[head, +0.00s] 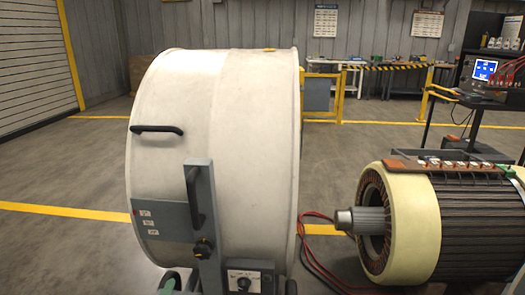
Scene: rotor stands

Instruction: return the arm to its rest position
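Neither of my grippers can be made out in the head view. A large white drum (250,130) stands upright in the middle, close in front of me. It has a black handle (157,129) on its left side. A grey upright bracket (207,225) with a dark grip and a black knob stands against its front. A small control box (244,281) with a dial is at the bottom edge. The lower ends of the drum and bracket are cut off by the frame.
A cream-ended stator (412,225) with a metal shaft lies at the right. Red and black cables (318,262) run on the floor between it and the drum. A cart with a monitor (484,70) and a yellow railing (340,95) stand behind. The floor at left is clear.

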